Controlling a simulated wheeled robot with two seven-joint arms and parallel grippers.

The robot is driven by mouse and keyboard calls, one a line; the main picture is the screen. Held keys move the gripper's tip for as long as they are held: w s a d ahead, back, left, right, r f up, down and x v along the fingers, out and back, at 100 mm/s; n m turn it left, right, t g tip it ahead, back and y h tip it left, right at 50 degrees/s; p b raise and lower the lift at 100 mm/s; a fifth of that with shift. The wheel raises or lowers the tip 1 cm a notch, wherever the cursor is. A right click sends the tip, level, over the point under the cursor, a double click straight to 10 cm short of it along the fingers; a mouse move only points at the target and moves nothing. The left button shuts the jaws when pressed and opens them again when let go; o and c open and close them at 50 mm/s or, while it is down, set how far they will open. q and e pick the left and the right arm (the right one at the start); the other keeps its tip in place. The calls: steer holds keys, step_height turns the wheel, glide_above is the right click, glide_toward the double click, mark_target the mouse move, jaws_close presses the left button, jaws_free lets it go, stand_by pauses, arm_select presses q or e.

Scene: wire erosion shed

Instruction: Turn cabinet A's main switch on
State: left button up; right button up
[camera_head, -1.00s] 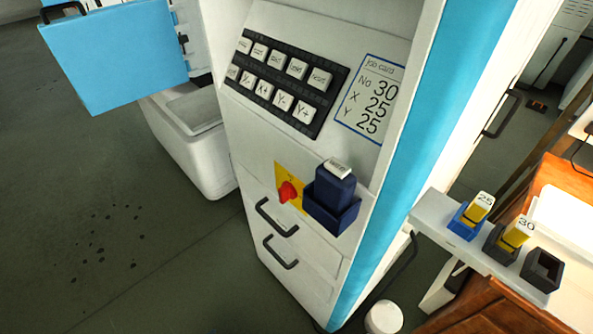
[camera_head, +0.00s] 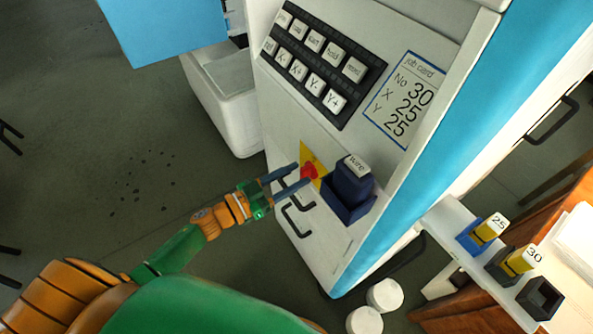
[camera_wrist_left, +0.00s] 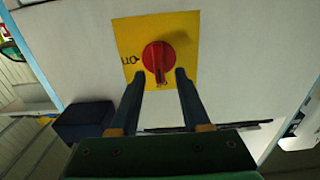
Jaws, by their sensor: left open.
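The main switch is a red rotary knob (camera_head: 309,172) on a yellow plate (camera_head: 314,158), low on the front of the white cabinet (camera_head: 262,110). In the left wrist view the knob (camera_wrist_left: 158,57) shows a dark pointer mark towards the bottom of the picture, and a partly readable label is on the plate's left side. My left gripper (camera_head: 297,174) is open, its two fingers reaching to the knob. In the left wrist view the fingertips (camera_wrist_left: 160,77) lie on either side of the knob's lower part. Whether they touch it I cannot tell. My right gripper is not in view.
A dark blue holder (camera_head: 347,194) with a block labelled "wire" juts out right beside the switch. Drawer handles (camera_head: 297,220) sit below it. A keypad (camera_head: 318,62) and job card (camera_head: 404,100) are above. A shelf (camera_head: 470,258) with several small holders stands at right.

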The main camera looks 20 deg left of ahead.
arm_select(q)
steer(key=shift+w+d, duration=0.35)
steer(key=shift+w, duration=0.1)
steer(key=shift+s, duration=0.1)
steer(key=shift+c, duration=0.4)
jaws_close()
